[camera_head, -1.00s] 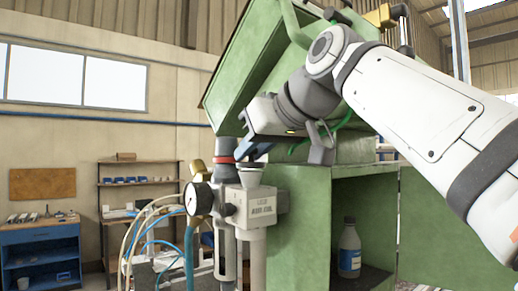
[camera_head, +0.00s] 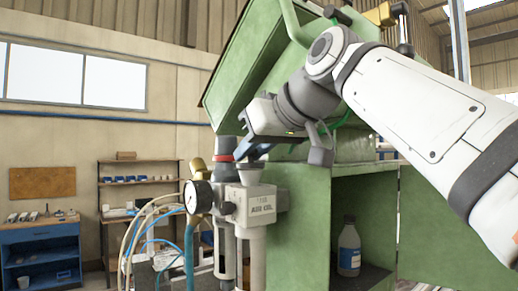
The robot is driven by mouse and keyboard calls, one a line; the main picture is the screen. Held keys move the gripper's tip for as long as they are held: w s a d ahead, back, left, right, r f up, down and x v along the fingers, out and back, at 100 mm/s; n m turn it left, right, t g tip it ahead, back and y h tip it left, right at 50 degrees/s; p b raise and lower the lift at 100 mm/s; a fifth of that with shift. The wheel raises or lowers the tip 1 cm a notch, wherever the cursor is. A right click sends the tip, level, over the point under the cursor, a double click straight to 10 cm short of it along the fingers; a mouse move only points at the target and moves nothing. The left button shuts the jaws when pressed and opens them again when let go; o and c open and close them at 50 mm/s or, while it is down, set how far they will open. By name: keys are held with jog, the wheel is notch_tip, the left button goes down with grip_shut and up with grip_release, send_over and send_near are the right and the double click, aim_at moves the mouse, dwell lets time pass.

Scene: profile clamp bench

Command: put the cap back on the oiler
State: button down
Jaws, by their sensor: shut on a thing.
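The oiler (camera_head: 258,206) is a light grey block with a printed label, on the pipe assembly left of the green cabinet. A pale, cup-shaped top (camera_head: 250,174) rises from it. My gripper (camera_head: 247,153), with dark blue fingers, reaches down from the upper right to just above this top. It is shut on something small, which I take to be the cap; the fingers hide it. I cannot tell whether it touches the oiler's top.
A round pressure gauge (camera_head: 198,196) and looping hoses (camera_head: 145,240) are left of the oiler. The green cabinet (camera_head: 300,225) stands close on the right, with a white bottle (camera_head: 349,248) on its open shelf. A cluttered shelf (camera_head: 138,185) stands behind.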

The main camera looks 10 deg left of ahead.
jog(key=c, duration=1.2)
grip_release()
jog(key=shift+o, duration=0.4)
jog(key=o, duration=0.3)
jog(key=shift+r+p, duration=1.15)
jog(key=shift+r, duration=1.1)
grip_shut()
